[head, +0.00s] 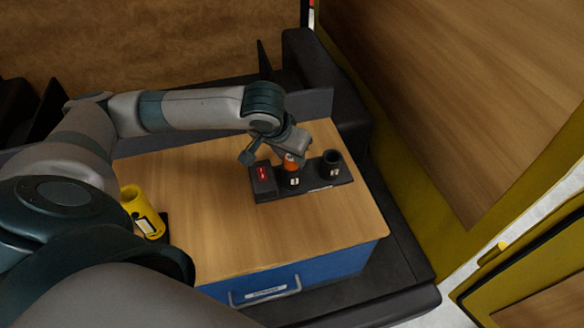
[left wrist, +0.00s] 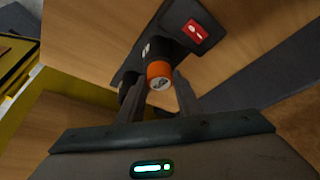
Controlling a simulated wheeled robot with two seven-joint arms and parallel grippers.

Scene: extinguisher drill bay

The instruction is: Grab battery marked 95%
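A battery with an orange top (head: 290,161) stands in a socket of the black charger block (head: 315,187) on the wooden top. It also shows in the left wrist view (left wrist: 158,74); its charge marking is too small to read. My left gripper (head: 280,155) is over the charger. In the left wrist view its two fingers (left wrist: 158,92) are apart, one on each side of the orange top, with no clear contact. My right gripper is in neither view.
A blue drawer (head: 325,270) is below; the middle is clear.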

